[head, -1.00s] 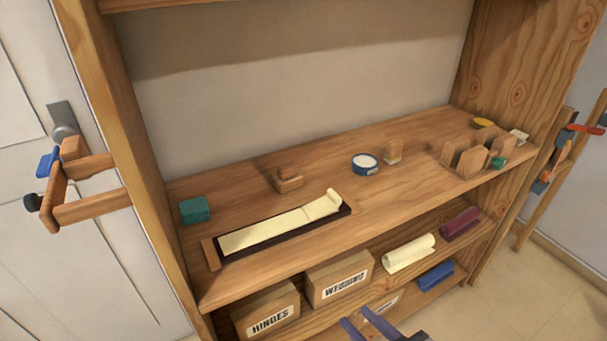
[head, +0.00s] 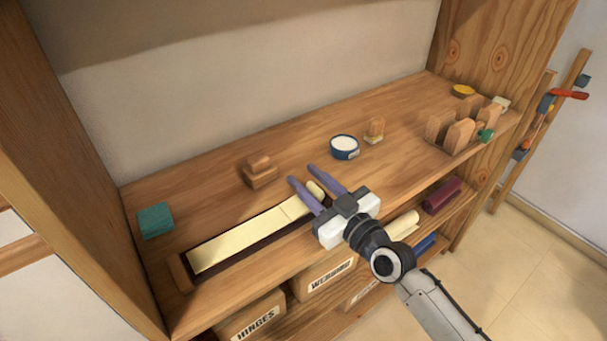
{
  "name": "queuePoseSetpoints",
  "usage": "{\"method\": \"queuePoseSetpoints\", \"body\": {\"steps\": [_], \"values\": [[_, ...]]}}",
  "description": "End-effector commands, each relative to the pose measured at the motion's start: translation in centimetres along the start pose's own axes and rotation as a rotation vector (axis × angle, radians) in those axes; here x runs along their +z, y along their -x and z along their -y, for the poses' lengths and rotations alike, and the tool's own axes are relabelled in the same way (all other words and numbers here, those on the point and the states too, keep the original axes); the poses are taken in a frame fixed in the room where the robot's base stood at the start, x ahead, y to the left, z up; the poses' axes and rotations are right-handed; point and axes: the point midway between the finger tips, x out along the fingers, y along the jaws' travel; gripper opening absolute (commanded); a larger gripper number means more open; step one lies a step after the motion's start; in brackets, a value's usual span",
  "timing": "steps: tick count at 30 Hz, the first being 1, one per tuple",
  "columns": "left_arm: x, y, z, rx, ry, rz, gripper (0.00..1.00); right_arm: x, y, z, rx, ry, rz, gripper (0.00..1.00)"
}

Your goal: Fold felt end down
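A long cream felt strip (head: 240,243) lies in a dark tray with a wooden end block (head: 179,271) on the shelf. Its right end (head: 316,189) is curled up and shows between the fingers of my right gripper (head: 301,174). The gripper's two purple fingers are apart, one on each side of the curled end. I cannot tell whether they touch the felt. The gripper body hides the tray's right end. My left gripper is not in view.
A teal block (head: 155,220), a wooden handled block (head: 259,172), a blue-rimmed round tin (head: 344,147) and a small wooden brush (head: 375,130) stand behind the tray. A wooden rack (head: 461,135) stands at the right. Boxes and rolls fill the lower shelf.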

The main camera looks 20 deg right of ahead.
Motion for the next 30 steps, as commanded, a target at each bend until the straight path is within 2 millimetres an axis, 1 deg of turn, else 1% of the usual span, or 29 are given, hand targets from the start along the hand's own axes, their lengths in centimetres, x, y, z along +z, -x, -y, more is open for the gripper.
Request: {"method": "queuePoseSetpoints", "body": {"steps": [1,4,13,14,15,19,20,26,28,30], "values": [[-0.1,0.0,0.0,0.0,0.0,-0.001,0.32,0.0,-0.6,0.0,0.0,-0.001,0.0,0.32],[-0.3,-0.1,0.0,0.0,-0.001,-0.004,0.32,0.1,-1.3,0.1,-0.001,-0.001,0.001,0.32],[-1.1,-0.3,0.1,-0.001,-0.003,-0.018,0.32,0.1,-1.6,0.1,-0.001,0.0,0.002,0.32],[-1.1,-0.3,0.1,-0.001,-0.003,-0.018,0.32,0.1,-1.6,0.1,-0.001,0.0,0.002,0.3],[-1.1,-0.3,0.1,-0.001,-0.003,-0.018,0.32,0.1,-1.6,0.1,-0.001,0.0,0.002,0.24],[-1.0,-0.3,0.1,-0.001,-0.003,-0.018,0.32,0.1,-1.5,0.1,-0.001,0.0,0.002,0.02],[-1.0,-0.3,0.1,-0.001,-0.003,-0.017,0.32,0.1,-1.5,0.1,-0.001,0.0,0.002,0.0],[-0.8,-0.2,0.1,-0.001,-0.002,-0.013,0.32,0.1,-1.6,0.1,-0.001,0.001,0.002,0.0],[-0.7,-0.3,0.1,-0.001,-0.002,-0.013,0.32,0.1,-1.9,0.0,-0.001,0.007,0.001,0.0],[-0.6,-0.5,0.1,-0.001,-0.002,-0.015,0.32,0.1,-2.7,-0.3,-0.002,0.024,0.001,0.0]]}}
